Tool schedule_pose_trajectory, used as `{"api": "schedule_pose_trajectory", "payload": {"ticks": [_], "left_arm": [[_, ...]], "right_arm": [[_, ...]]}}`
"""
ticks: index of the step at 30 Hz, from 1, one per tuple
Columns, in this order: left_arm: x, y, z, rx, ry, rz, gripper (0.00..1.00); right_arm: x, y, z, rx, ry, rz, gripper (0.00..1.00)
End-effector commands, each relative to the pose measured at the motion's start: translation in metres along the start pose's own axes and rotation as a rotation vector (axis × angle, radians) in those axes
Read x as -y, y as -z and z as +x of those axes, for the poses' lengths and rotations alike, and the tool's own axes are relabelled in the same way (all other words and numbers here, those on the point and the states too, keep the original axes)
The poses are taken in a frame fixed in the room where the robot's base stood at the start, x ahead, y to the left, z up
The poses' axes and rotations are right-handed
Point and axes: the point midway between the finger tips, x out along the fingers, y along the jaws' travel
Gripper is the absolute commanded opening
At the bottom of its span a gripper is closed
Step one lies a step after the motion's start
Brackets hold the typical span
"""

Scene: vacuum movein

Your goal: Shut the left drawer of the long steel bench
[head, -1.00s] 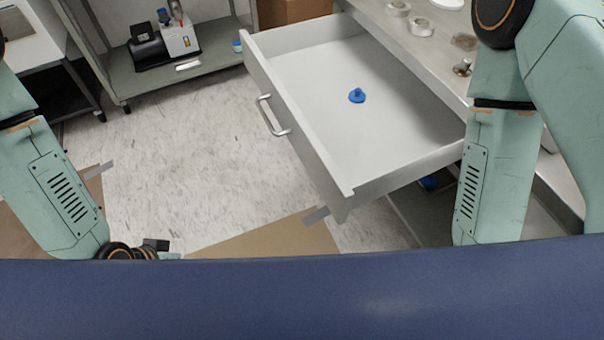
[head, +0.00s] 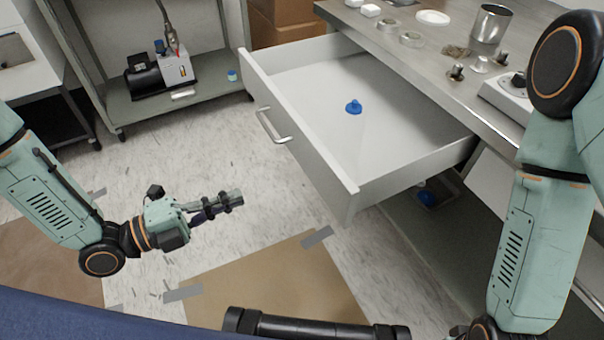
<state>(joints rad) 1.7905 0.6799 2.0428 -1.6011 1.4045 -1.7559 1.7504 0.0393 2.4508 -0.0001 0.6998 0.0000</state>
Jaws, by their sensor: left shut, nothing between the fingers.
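The drawer (head: 306,165) of the long steel bench (head: 405,65) stands pulled out toward the left, with its white inside showing. Its front carries a metal bar handle (head: 271,127). A small blue object (head: 353,107) lies on the drawer floor. My left gripper (head: 236,199) is shut and empty, low and to the left of the drawer front, apart from the handle. It points to the right. My right arm comes down at the right side, in front of the bench; its gripper is not in view.
Jars, a metal cup (head: 491,24) and small parts stand on the bench top. A wheeled shelf (head: 150,97) with a pump (head: 160,72) stands at the back left. Taped brown sheets (head: 270,285) lie on the floor.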

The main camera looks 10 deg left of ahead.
Motion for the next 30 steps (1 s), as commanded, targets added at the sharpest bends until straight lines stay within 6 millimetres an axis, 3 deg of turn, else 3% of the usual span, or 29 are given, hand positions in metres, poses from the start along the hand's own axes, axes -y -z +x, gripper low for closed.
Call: {"api": "schedule_pose_trajectory", "payload": {"ticks": [8,30], "left_arm": [[0.003,-0.001,0.004,0.004,0.016,0.113,0.0],[0.002,0.002,0.09,-0.003,0.012,0.11,0.0]], "right_arm": [[0.0,0.0,0.003,-0.001,0.0,0.001,0.42],[0.0,0.0,0.037,0.0,0.0,0.001,0.42]]}}
